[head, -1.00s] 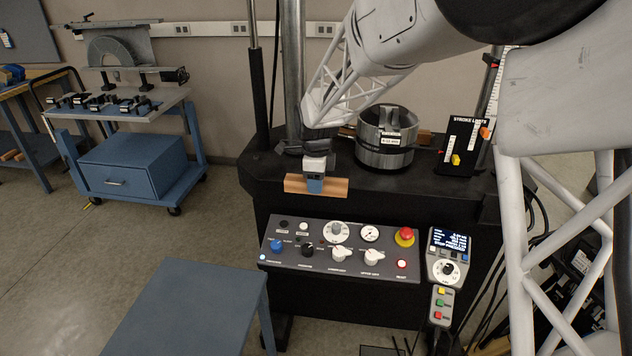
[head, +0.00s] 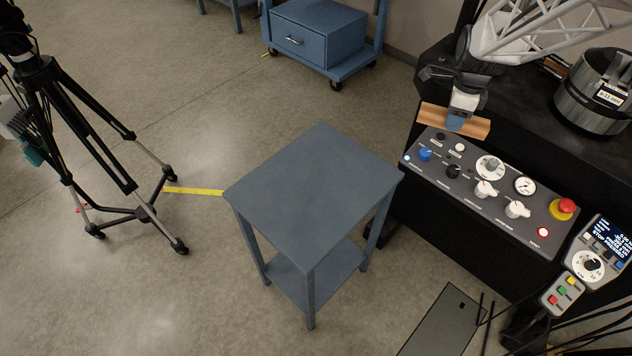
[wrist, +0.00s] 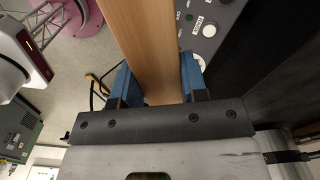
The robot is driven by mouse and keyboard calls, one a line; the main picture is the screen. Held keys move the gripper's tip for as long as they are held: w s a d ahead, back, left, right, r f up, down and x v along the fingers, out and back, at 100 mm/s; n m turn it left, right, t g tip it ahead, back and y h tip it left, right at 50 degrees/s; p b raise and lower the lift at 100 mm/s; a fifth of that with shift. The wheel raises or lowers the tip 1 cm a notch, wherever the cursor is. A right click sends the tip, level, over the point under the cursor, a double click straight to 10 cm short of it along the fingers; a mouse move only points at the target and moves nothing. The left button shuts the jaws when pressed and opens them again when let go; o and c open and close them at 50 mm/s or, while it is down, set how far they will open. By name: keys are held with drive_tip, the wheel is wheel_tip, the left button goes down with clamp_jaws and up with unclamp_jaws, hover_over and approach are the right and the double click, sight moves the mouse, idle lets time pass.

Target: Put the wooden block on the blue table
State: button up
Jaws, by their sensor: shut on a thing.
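The wooden block (head: 483,127) is a light brown bar at the front edge of the black machine, above its control panel in the head view. My gripper (head: 456,122) is shut on it near its middle. In the wrist view the block (wrist: 146,45) lies between the two blue fingers of my gripper (wrist: 158,82). Whether the block touches the machine cannot be told. The blue table (head: 315,185) is a small blue-grey stand with a lower shelf, left of the machine and below the block. Its top is empty.
The control panel (head: 475,185) with knobs and a red stop button (head: 566,206) lies between the block and the table's right side. A metal cylinder (head: 592,95) stands on the machine. A black tripod (head: 100,150) stands left of the table. A blue cart (head: 320,35) is behind.

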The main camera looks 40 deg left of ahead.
drive_tip(key=s+a+f+n, duration=0.3)
drive_tip(key=s+a, duration=0.1)
drive_tip(key=s, duration=0.2)
drive_tip(key=s+a+f+n, duration=0.3)
drive_tip(key=s+a+n, duration=0.1)
drive_tip(key=s+a, duration=0.15)
drive_tip(key=n, duration=0.7)
hover_over(337, 198)
drive_tip(key=shift+s+f, duration=0.1)
drive_tip(key=shift+f, duration=2.4)
drive_tip(key=shift+f, duration=2)
drive_tip(key=shift+f, duration=2)
drive_tip(key=shift+f, duration=0.15)
